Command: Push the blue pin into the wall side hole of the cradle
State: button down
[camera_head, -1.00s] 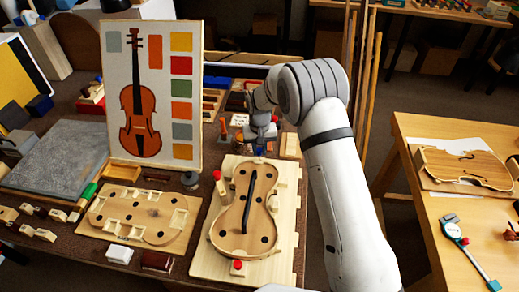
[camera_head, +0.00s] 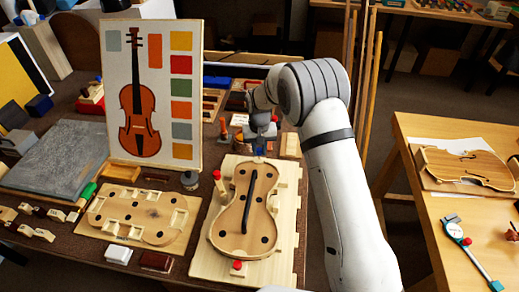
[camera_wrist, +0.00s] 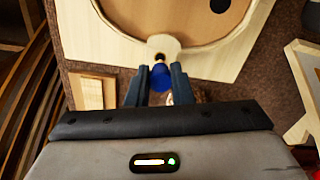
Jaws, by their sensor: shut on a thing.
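The cradle (camera_head: 285,255) is a pale wooden board holding a violin body (camera_head: 262,205), and it also shows in the wrist view (camera_wrist: 100,40). A rounded tab on the cradle's near edge in the wrist view has a small dark hole (camera_wrist: 160,57). My gripper (camera_wrist: 160,72) is shut on the blue pin (camera_wrist: 161,79), held between the two dark fingers right beside that hole. I cannot tell whether the pin's tip is inside it. In the head view my gripper (camera_head: 260,146) is at the cradle's far end, with the pin mostly hidden.
Red-topped pins (camera_head: 217,175) stand at the cradle's left side and near end (camera_head: 237,265). A second wooden form (camera_head: 135,215) lies to the left, below a violin picture board (camera_head: 155,95). A small wood block (camera_head: 290,145) sits right of my gripper.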

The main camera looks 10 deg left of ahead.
aim_at(259, 155)
jog(key=shift+f+b, duration=1.4)
jog(key=shift+f, duration=0.4)
jog(key=c, duration=1.2)
grip_release()
jog(key=shift+r+b, duration=0.5)
jog(key=shift+r, duration=3.4)
